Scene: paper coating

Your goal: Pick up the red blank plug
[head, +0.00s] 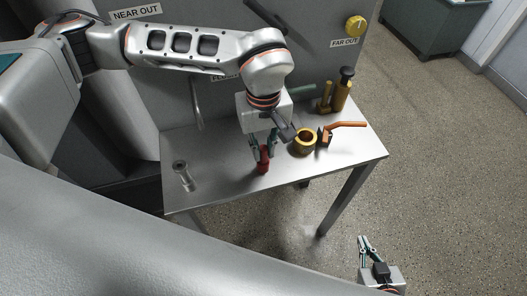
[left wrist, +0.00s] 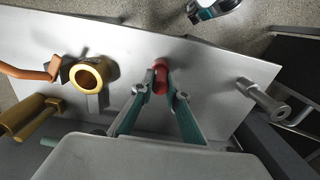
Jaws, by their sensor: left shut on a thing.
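The red blank plug (head: 262,167) is near the front edge of the metal table, toward its middle. My left gripper (head: 262,155) comes down on it from above and is shut on it. In the left wrist view the red plug (left wrist: 160,80) sits between the tips of the two teal fingers (left wrist: 161,78). I cannot tell whether its underside touches the table. My right gripper (head: 366,242) is low at the bottom right, off the table and away from the plug. Its fingertips are too small to judge.
The table (head: 225,180) also carries a brass ring (head: 305,149), an orange-handled tool (head: 345,125), a brass bottle-like part (head: 342,92) and a grey metal fitting (head: 182,174). The ring stands just right of my left gripper.

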